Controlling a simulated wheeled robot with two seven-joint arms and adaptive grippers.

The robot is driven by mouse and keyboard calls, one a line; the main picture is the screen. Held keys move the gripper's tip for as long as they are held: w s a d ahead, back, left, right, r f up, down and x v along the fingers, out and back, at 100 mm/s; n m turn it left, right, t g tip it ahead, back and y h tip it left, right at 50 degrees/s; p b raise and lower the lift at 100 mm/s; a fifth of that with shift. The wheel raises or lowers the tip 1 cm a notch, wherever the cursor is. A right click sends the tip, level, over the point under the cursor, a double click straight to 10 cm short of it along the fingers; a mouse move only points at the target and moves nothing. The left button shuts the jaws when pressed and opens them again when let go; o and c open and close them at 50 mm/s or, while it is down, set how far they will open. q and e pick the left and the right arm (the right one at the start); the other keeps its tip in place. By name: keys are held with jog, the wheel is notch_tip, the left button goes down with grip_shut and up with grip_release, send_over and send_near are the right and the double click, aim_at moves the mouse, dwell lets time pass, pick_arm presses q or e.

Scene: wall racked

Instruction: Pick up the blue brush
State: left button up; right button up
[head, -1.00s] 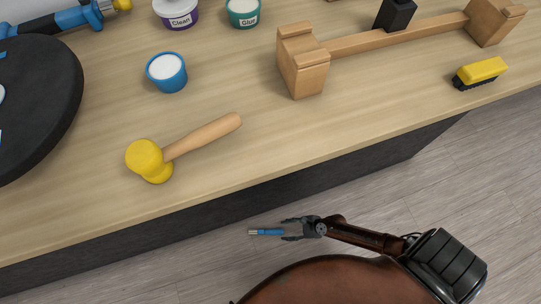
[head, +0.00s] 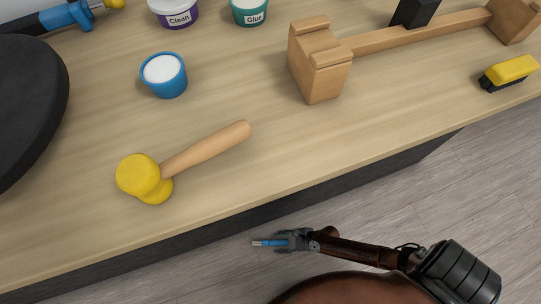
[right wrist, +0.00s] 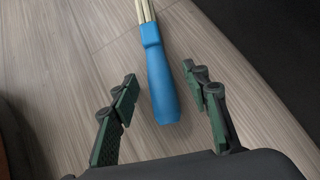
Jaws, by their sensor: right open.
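The blue brush (head: 268,243) shows against the wooden floor, below the workbench's front edge. In the right wrist view the blue brush (right wrist: 163,88) has a blue handle pointing towards my palm and a pale narrow far end. My right gripper (head: 285,240) is open, its fingers at the handle end in the head view. In the right wrist view my right gripper (right wrist: 160,78) has a finger on each side of the handle, with gaps visible. I cannot tell how far the brush is above the floor. My left gripper is not in view.
The workbench (head: 215,190) bears a yellow-headed mallet (head: 145,178), a blue cup (head: 164,76), a wooden stand (head: 320,65), a yellow brush (head: 509,73), two labelled tubs and a black round object (head: 30,110). Its dark side (head: 190,240) is close to my right gripper.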

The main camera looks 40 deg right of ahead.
jog(key=shift+c, duration=0.4)
grip_shut()
jog(key=shift+r, duration=0.15)
